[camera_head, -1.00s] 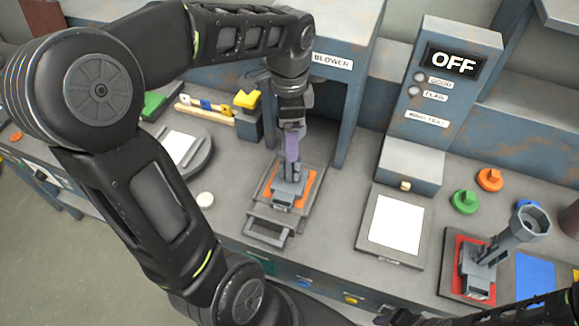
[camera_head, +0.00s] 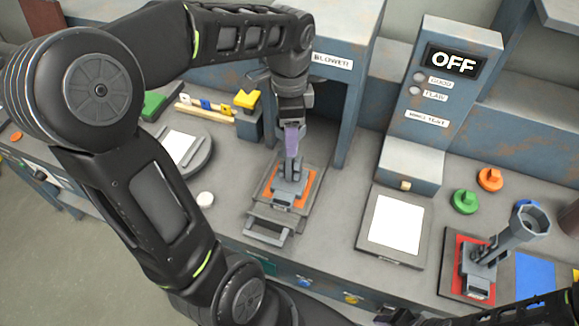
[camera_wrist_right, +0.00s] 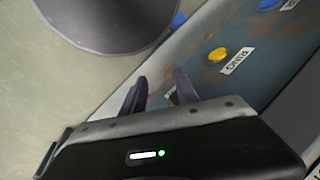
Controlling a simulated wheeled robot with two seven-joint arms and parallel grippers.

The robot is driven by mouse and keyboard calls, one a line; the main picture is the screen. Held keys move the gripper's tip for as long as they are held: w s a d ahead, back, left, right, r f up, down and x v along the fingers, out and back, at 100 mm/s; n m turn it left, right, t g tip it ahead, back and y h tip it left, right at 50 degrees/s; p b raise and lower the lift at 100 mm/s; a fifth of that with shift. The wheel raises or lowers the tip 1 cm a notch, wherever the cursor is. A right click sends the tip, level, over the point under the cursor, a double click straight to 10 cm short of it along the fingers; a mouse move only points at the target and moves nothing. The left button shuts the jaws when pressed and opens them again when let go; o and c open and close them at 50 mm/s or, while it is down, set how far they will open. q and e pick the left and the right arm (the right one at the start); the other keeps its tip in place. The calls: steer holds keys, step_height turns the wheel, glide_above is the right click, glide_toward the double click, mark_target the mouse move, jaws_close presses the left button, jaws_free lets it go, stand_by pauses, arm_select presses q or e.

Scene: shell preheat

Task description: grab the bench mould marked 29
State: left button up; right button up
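A grey mould (camera_head: 287,188) stands upright on an orange pad (camera_head: 306,184) on the sliding tray in front of the blower. My left gripper (camera_head: 292,150) points down at its upright post, its purple finger touching or just above the post top. The fingers overlap from this side, so I cannot tell their gap. A second grey mould (camera_head: 476,270) stands on a red pad (camera_head: 459,248) at the right, with an eight-sided cup on its post. I cannot read 29 on either mould. My right gripper (camera_wrist_right: 160,90) is open and empty in the right wrist view, off the bench front.
The blower housing (camera_head: 350,90) rises close behind the left gripper. A white-topped plate (camera_head: 396,222) lies between the moulds. A test unit showing OFF (camera_head: 453,62), green (camera_head: 465,202) and orange (camera_head: 490,179) knobs stand at the right. A white disc (camera_head: 205,199) lies left of the tray.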

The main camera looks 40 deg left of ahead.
arm_select(q)
jaws_close()
step_height(320, 180, up, 7)
steer(key=shift+r+b, duration=0.15)
steer(key=shift+b, duration=0.25)
step_height(320, 180, up, 3)
steer(key=shift+f+p, duration=0.1)
steer(key=shift+p, duration=0.9)
